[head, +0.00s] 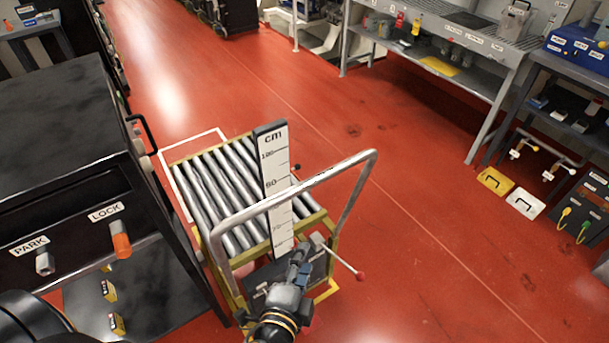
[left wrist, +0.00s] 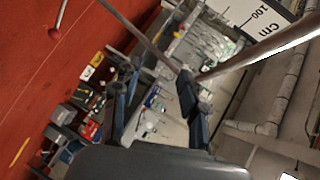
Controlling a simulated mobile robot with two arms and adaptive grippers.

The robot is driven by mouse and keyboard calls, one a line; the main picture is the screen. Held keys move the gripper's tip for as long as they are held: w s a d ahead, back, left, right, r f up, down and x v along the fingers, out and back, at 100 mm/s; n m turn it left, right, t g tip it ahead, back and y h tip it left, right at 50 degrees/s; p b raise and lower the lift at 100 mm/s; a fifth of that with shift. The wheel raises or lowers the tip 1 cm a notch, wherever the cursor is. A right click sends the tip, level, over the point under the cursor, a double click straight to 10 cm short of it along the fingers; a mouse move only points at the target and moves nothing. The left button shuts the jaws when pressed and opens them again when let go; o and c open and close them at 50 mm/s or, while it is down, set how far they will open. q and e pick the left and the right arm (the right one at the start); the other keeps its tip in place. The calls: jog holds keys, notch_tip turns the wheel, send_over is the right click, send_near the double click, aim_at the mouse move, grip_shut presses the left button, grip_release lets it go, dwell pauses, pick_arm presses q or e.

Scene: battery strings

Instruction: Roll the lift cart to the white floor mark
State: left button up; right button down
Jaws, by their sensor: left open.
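The lift cart has a roller top (head: 225,185), a yellow frame, a silver push handle (head: 300,186) and an upright white cm scale (head: 277,190). A white outline on the floor (head: 180,190) shows beyond and left of the cart; the cart hides part of it. My left gripper (head: 303,250) is at the cart's handle end, near the scale's foot. In the left wrist view its fingers (left wrist: 157,78) are apart, with the handle bar (left wrist: 250,50) passing close by one fingertip. I cannot tell if they touch. The scale also shows there (left wrist: 262,16). My right gripper is out of view.
A black cabinet with PARK and LOCK labels (head: 105,212) stands close along the cart's left side. Grey shelves (head: 450,75) stand at the right. The red floor (head: 400,170) between is clear.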

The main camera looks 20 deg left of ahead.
pick_arm(q)
jog(key=t+y, duration=0.1)
jog(key=t, duration=0.1)
send_near(303, 191)
jog(key=w, duration=0.3)
jog(key=w+p, duration=0.1)
jog(key=w, duration=0.2)
jog(key=w+a+f+p, duration=0.1)
jog(key=w, duration=0.3)
jog(key=shift+w, duration=0.1)
jog(key=shift+w+a+f, duration=0.15)
jog(key=shift+w, duration=0.55)
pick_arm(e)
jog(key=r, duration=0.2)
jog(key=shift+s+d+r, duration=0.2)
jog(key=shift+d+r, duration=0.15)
pick_arm(q)
jog(key=shift+c, duration=0.5)
grip_shut()
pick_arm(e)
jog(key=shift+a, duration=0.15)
